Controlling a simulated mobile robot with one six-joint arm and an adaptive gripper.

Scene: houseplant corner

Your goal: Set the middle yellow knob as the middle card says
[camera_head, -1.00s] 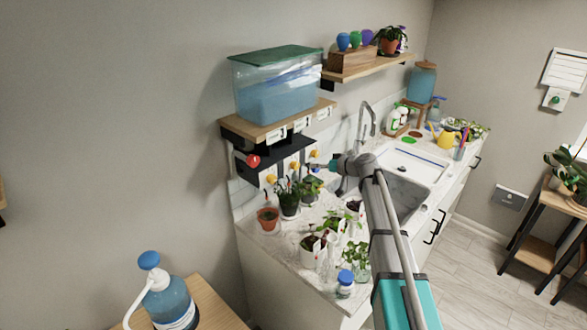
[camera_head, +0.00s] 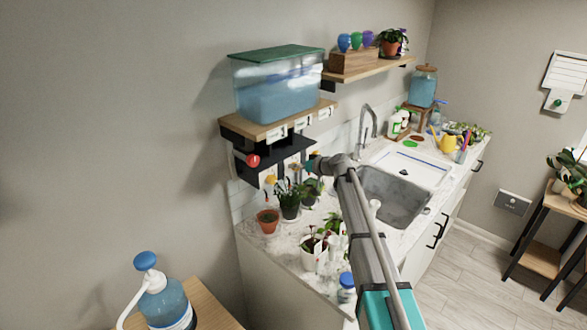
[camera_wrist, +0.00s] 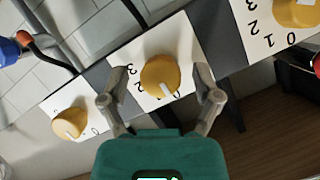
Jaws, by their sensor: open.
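The middle yellow knob (camera_wrist: 160,76) is on a white dial plate (camera_wrist: 182,42) in the wrist view. Its white mark points down-right, between the 1 and the 0. My gripper (camera_wrist: 162,74) is open, with one finger on each side of the knob; I cannot tell whether they touch it. In the head view my gripper (camera_head: 304,164) is at the panel and covers part of the knobs. The middle card (camera_head: 303,122) is on the shelf edge above; its digit looks like a 1, but it is small.
Other yellow knobs flank it in the wrist view, left (camera_wrist: 68,123) and right (camera_wrist: 297,12). A red ball-shaped handle (camera_head: 253,160) hangs at the panel's left end. Potted plants (camera_head: 289,200) stand close below. A water tank (camera_head: 278,85) sits on the shelf.

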